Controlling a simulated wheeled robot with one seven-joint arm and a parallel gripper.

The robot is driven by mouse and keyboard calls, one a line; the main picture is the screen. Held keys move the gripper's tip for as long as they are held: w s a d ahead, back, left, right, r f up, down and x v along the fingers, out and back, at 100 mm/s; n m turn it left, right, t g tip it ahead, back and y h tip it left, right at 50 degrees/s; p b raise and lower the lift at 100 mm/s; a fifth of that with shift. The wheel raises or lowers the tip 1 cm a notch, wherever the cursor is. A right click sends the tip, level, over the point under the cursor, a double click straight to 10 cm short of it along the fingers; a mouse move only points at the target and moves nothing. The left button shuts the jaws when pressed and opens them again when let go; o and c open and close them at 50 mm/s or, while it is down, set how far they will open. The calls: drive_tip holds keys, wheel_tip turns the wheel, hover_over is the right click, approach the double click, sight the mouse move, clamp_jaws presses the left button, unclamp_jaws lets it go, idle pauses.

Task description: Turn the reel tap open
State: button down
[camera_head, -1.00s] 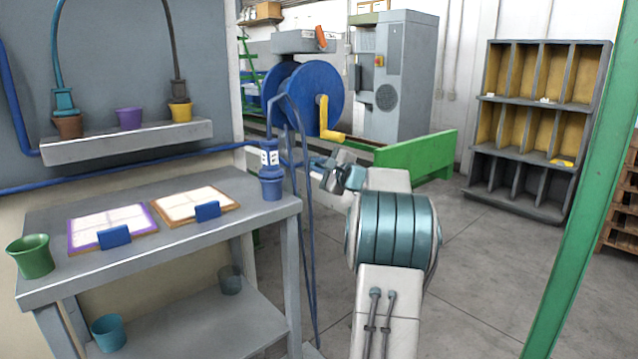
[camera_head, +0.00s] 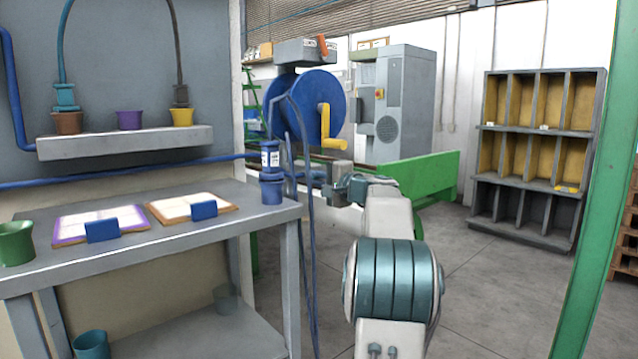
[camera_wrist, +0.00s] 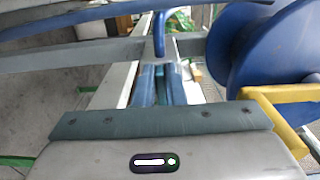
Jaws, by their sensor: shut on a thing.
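The hose reel with a blue disc (camera_head: 305,105) and a yellow crank (camera_head: 325,120) stands ahead, beyond the bench end. In the wrist view the blue disc (camera_wrist: 265,45) is at upper right and the yellow crank (camera_wrist: 275,97) below it. A bent blue lever (camera_wrist: 159,35), apparently the reel tap, rises at the far end of my fingers. My gripper (camera_wrist: 162,80) is shut on this blue lever; the exact contact is hard to see. In the head view my gripper is small and partly lost among the hoses and my wrist, below the reel.
A grey bench (camera_head: 180,235) stands at left with two framed boards, pots and a blue bottle (camera_head: 271,175) near its right end. Blue hoses (camera_head: 306,210) hang between bench and arm. A green beam (camera_head: 425,177) lies behind my arm. Open floor (camera_head: 480,280) is at right.

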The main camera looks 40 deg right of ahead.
drive_tip(key=c, duration=1.5)
unclamp_jaws()
drive_tip(key=s+d+p, duration=0.1)
drive_tip(key=s+p, duration=0.1)
drive_tip(key=s, duration=1.1)
drive_tip(key=shift+s, duration=0.4)
